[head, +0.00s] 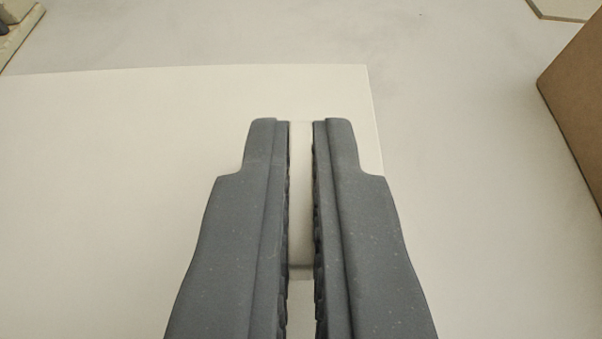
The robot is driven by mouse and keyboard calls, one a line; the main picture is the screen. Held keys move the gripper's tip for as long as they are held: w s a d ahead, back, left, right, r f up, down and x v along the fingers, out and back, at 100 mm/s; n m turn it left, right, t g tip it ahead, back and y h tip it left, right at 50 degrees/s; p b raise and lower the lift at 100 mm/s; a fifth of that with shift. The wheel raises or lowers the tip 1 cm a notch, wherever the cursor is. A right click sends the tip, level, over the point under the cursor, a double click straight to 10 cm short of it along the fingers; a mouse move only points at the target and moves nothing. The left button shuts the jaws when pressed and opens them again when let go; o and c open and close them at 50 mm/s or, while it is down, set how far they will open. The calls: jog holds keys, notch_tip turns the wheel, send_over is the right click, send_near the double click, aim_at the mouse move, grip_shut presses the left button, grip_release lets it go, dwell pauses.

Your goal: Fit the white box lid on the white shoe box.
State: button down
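The white box lid (130,190) is a broad flat white panel filling the left and middle of the head view. Its far edge and far right corner show; its left and near parts run out of frame or lie behind my gripper. My gripper (301,125) is over the lid's right part, its two dark grey fingers close together. A narrow white upright piece (300,195), seemingly the lid's grip, fills the gap between them and touches both pads. The white shoe box cannot be told apart from the lid here; whether it is beneath is hidden.
A brown cardboard box (582,100) stands at the right edge. A beige and dark object (15,28) is cut off at the top left, and a tan flat piece (566,8) at the top right. The pale grey surface (450,110) between them is clear.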

jog(key=shift+f, duration=0.15)
jog(key=c, duration=1.5)
grip_release()
jog(key=shift+c, duration=0.2)
jog(key=v, duration=1.3)
jog(key=shift+s+p, duration=0.3)
jog(key=shift+s, duration=0.05)
